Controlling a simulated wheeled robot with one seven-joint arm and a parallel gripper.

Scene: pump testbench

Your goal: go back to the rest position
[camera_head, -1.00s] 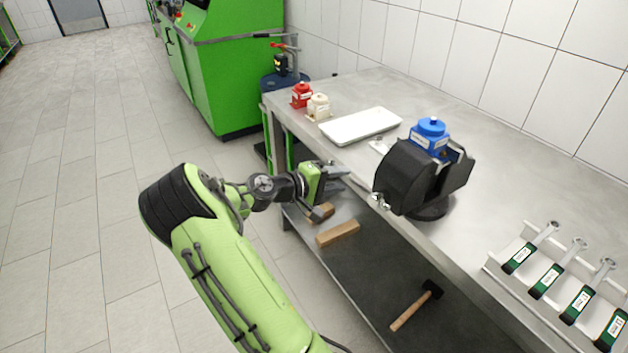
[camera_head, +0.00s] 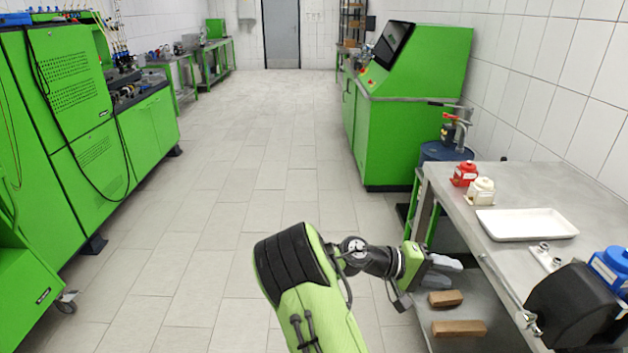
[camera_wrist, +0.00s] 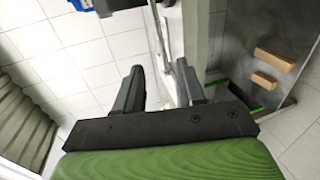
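My gripper (camera_head: 446,271) is in front of the left end of the steel workbench (camera_head: 452,190), beside its edge and above the lower shelf. In the wrist view my gripper (camera_wrist: 158,82) has its two fingers apart with nothing between them, so it is open and empty. My green arm reaches up from the bottom of the head view with the elbow bent.
Wooden blocks (camera_head: 459,328) lie on the lower shelf. Green machines stand left and behind; the floor (camera_head: 210,200) between is clear.

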